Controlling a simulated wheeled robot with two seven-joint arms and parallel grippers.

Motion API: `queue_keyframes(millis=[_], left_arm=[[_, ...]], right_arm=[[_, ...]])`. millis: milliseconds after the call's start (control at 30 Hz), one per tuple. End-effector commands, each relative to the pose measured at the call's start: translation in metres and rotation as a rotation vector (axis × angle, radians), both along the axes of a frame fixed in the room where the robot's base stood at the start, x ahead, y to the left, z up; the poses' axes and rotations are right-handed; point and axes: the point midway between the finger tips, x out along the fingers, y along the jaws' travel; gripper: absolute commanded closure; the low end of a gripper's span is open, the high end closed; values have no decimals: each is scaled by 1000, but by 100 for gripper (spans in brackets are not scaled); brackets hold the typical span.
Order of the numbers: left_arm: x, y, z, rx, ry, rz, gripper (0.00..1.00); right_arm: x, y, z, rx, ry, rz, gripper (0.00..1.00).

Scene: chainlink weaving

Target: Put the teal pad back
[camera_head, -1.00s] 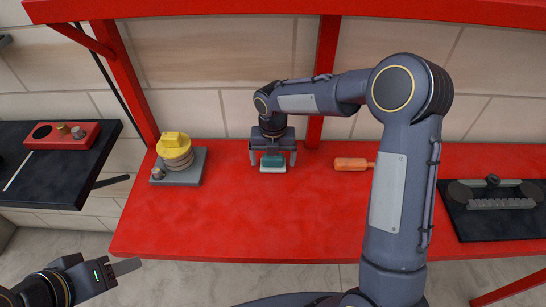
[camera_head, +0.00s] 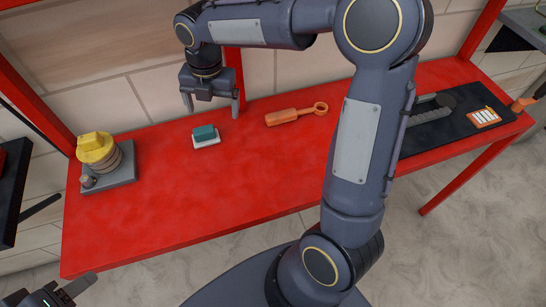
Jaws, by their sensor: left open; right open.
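The teal pad (camera_head: 204,132) sits on a small white base (camera_head: 207,142) on the red table. My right gripper (camera_head: 213,111) is open and empty, raised just behind and above the pad, and apart from it in the picture. My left gripper (camera_head: 74,291) is at the lower left corner, in front of the table, partly cut off by the frame edge. It is open and holds nothing that I can see.
A yellow-topped device (camera_head: 97,150) on a grey plate stands at the table's left. An orange ring-ended tool (camera_head: 292,115) lies right of the pad. The red table (camera_head: 185,200) is clear in front.

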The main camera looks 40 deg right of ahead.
Motion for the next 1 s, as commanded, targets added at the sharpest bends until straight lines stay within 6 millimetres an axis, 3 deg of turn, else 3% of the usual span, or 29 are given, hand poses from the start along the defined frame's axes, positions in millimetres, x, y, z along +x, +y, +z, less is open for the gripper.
queue_keyframes(millis=[33, 100, 200, 400, 500, 700, 1000], left_arm=[[0, 0, 0, 0, 0, 0, 50], [0, 0, 0, 0, 0, 0, 50], [0, 0, 0, 0, 0, 0, 50], [0, 0, 0, 0, 0, 0, 50], [0, 0, 0, 0, 0, 0, 50], [0, 0, 6, 0, 0, 0, 50], [0, 0, 5, 0, 0, 0, 50]], right_arm=[[-23, -14, 16, 33, -24, -195, 11], [-56, -26, 29, 100, -38, -506, 11], [-103, -39, 40, 221, -39, -960, 11], [-188, -43, 35, 521, 68, -1801, 11], [-215, -38, 26, 654, 160, -2107, 11], [-237, -30, 19, 793, 297, -2408, 11], [-239, -29, 18, 803, 314, -2438, 11]])
